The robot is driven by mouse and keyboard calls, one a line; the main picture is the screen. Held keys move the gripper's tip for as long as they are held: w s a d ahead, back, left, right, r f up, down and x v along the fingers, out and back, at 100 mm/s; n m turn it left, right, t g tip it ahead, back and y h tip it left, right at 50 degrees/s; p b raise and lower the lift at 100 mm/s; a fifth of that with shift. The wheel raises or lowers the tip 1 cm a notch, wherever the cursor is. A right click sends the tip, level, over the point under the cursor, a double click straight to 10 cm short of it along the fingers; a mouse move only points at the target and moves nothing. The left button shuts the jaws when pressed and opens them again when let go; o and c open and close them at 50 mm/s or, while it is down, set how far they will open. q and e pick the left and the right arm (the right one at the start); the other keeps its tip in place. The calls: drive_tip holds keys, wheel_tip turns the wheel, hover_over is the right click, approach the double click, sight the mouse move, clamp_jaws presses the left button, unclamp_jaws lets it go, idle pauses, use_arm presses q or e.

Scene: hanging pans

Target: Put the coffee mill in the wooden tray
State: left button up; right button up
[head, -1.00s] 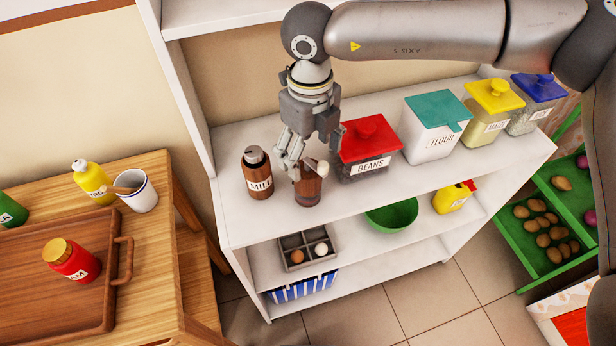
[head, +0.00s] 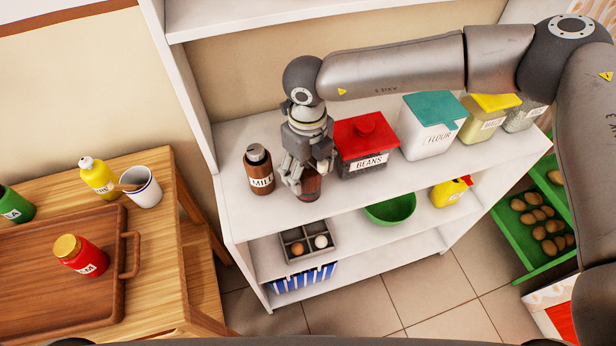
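A brown cylinder (head: 309,188), partly hidden by my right gripper, stands on the shelf's top board; it appears to be the coffee mill. My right gripper (head: 306,178) is low over it with its fingers at the upper part. Whether they press on it I cannot tell. Just left stands a brown jar with a grey cap (head: 259,171), labelled with what looks like "MILL". The wooden tray (head: 121,300) lies on the wooden table at the left and holds a red jar with a tan lid (head: 80,255). My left gripper is not in view.
A red-lidded BEANS box (head: 366,146) stands close right of the gripper, with a FLOUR box (head: 430,127) beyond. A yellow bottle (head: 98,178) and white mug (head: 141,187) stand behind the tray. A floor gap separates table and shelf.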

drive_tip(key=c, duration=0.9)
drive_tip(key=shift+r, duration=0.15)
